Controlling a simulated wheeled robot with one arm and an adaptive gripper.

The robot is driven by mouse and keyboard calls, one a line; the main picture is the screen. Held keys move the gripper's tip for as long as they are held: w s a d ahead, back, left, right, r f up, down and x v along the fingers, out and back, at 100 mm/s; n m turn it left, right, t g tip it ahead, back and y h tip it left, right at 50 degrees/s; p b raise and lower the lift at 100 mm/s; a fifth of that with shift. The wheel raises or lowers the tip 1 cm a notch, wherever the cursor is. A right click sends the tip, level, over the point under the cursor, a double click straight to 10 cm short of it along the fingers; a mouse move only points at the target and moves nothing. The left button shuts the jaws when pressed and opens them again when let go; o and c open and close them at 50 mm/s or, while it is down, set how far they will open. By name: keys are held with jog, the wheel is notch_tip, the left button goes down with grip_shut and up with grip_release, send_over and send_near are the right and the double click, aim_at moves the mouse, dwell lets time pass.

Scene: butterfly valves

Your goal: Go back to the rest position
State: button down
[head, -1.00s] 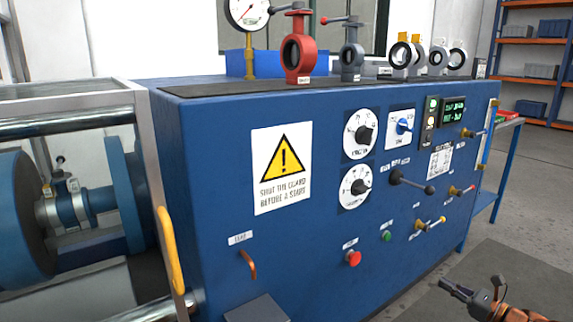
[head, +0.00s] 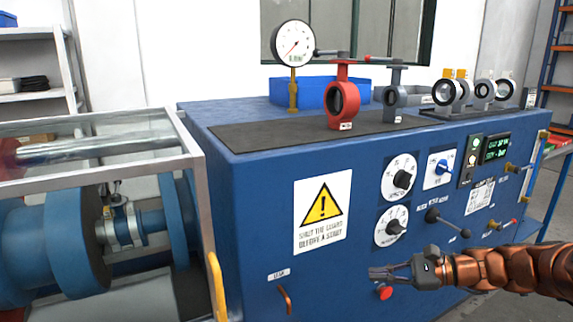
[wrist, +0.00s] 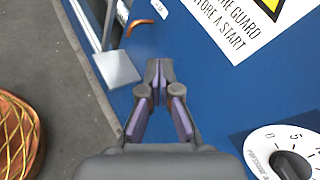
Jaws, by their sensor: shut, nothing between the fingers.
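My gripper (head: 374,274) is shut and empty, and it points left in front of the blue test bench (head: 245,215) in the head view. My orange arm reaches in from the right edge. The gripper appears just above the red push button (head: 384,292) and below the lower dial (head: 391,227). I cannot tell whether it touches the panel. In the wrist view my gripper (wrist: 156,68) has its fingertips together. Blue panel shows behind them, with the orange leak handle (wrist: 140,24) beyond.
A guarded rig with a yellow handle (head: 216,285) stands at the left. A red butterfly valve (head: 342,97), a grey valve (head: 394,95) and a pressure gauge (head: 294,44) stand on the bench top. A lever (head: 447,224) sticks out of the panel. Grey floor (wrist: 50,60) is open beside the bench.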

jog(key=s+a+r+n+g+h+p, duration=0.35)
jog(key=s+a+r+p, duration=0.2)
jog(key=s, duration=0.25)
jog(key=s+a+r+n+g+h+p, duration=0.25)
jog(key=s+a+r+n+p, duration=0.2)
jog(key=s+a, duration=0.35)
jog(key=s+d+r+n+h+p, duration=0.3)
jog(key=s+d+r+h+p, duration=0.1)
jog(key=s, duration=0.5)
jog(key=s+d+r+n+h+p, duration=0.4)
jog(key=s+d+p, duration=0.2)
jog(key=s, duration=0.3)
jog(key=shift+s+r+p, duration=0.15)
jog(key=shift+s+p, duration=0.2)
jog(key=shift+p, duration=0.4)
jog(key=shift+d, duration=0.15)
